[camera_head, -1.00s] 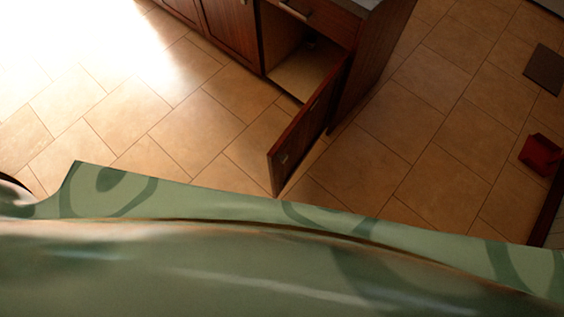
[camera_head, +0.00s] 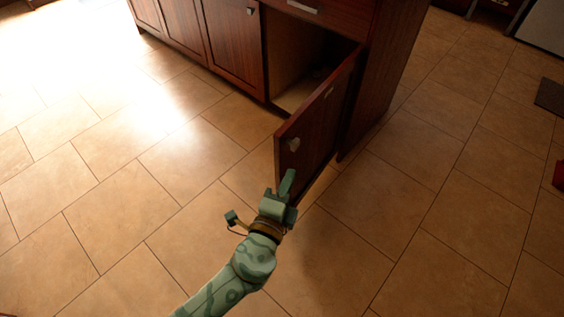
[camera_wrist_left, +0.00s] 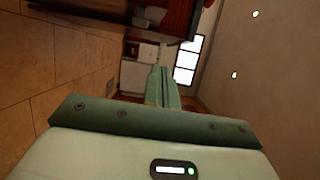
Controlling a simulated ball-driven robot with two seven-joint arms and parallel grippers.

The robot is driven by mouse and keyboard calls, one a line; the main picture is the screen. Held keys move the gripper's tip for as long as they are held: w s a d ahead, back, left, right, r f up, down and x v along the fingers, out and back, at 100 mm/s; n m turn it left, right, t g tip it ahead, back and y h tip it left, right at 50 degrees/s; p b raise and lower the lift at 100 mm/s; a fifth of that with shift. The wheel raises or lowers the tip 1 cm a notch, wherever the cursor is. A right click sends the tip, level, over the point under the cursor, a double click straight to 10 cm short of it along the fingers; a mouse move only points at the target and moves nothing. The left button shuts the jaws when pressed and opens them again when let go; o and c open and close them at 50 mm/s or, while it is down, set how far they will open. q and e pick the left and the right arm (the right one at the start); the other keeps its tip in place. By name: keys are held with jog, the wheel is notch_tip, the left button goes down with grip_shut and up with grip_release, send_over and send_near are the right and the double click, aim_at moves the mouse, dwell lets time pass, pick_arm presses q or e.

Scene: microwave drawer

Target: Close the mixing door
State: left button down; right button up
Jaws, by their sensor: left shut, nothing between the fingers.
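My left gripper (camera_head: 288,180) is shut and empty, just in front of the door's lower free edge. I cannot tell whether it touches the door. In the left wrist view the shut fingers (camera_wrist_left: 163,88) point away toward a bright window, with dark wood at the upper left. My right gripper is not in view.
A closed cabinet door (camera_head: 232,45) sits left of the opening and a drawer front (camera_head: 325,12) above it. A dark mat (camera_head: 550,96) lies at the far right.

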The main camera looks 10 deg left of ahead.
aim_at(287, 142)
pick_arm(q)
jog(key=w+b, duration=0.1)
jog(key=w, duration=1)
jog(key=shift+w+f, duration=0.15)
jog(key=shift+f, duration=0.05)
jog(key=shift+w+a, duration=0.25)
jog(key=shift+a, duration=0.25)
